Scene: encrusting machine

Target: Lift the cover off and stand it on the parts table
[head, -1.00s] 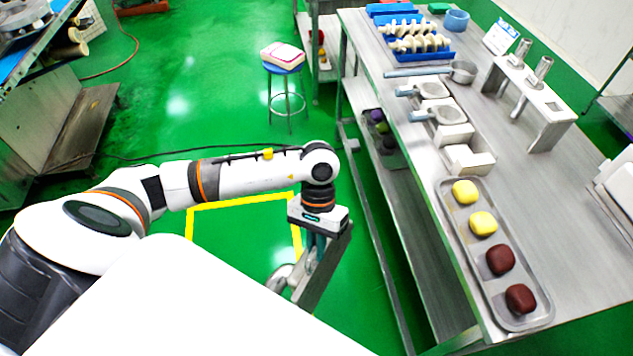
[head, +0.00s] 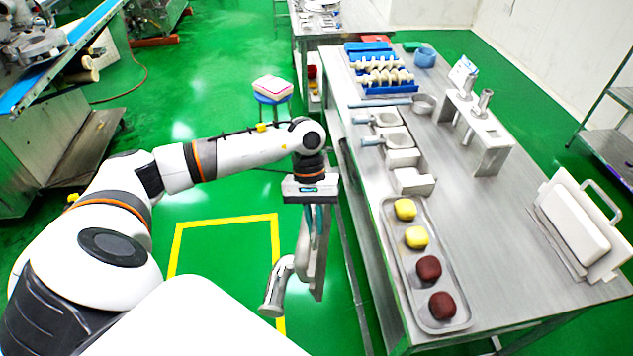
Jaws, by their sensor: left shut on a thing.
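My left gripper (head: 318,212) points down and is shut on a grey metal piece, which I take to be the cover (head: 312,262). The cover hangs below the fingers as a narrow upright plate seen nearly edge-on, with a bent pipe-like part at its lower left. It hangs over the floor, just left of the long steel table, apparently the parts table (head: 480,240). The fingers hide part of its top. My right gripper is out of view.
A tray (head: 393,215) with yellow and dark red pieces lies along the table's left edge. White boxes (head: 410,180), a metal stand (head: 490,150) and a blue rack (head: 390,88) stand farther back. A white handled panel (head: 575,225) stands at right. The table's middle right is bare.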

